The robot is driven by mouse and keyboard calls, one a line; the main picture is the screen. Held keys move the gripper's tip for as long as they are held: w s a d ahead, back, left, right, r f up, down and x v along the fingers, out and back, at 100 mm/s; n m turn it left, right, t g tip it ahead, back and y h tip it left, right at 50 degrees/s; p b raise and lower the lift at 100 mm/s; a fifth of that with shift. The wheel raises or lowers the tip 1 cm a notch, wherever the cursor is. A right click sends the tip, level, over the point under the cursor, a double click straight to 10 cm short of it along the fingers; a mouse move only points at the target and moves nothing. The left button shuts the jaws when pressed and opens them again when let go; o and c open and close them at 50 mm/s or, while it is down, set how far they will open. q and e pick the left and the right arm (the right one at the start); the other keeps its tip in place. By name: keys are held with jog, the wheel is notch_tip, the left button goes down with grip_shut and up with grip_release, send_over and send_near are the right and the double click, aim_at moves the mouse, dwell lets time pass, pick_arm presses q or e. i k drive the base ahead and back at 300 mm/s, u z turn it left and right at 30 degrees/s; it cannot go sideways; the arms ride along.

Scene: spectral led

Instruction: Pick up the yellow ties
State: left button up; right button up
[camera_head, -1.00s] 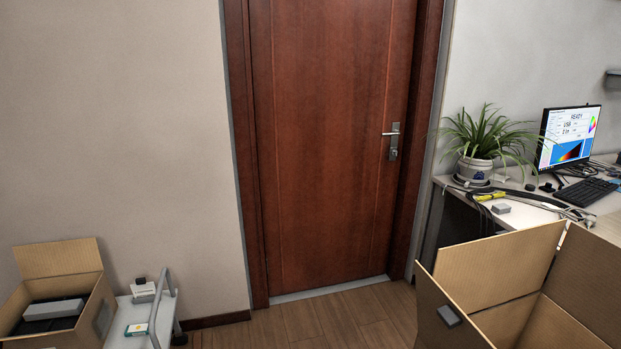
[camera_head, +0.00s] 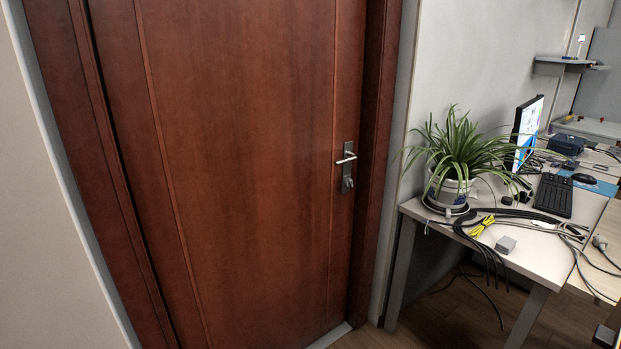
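The yellow ties (camera_head: 481,226) lie on the near left part of the desk top (camera_head: 520,258), in front of the potted plant. They rest among or against several black cables (camera_head: 492,258), some of which hang over the desk's front edge. Neither of my grippers shows in the head view.
A small grey box (camera_head: 505,245) sits just right of the ties. A potted plant (camera_head: 449,190), a monitor (camera_head: 527,130) and a keyboard (camera_head: 553,195) stand on the desk. A closed brown door (camera_head: 240,150) fills the left and middle. Wooden floor shows below the desk.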

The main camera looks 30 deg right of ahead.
aim_at(483, 226)
jog(key=i, duration=1.2)
jog(key=z, duration=1.05)
jog(key=i, duration=1.4)
jog(key=z, duration=1.75)
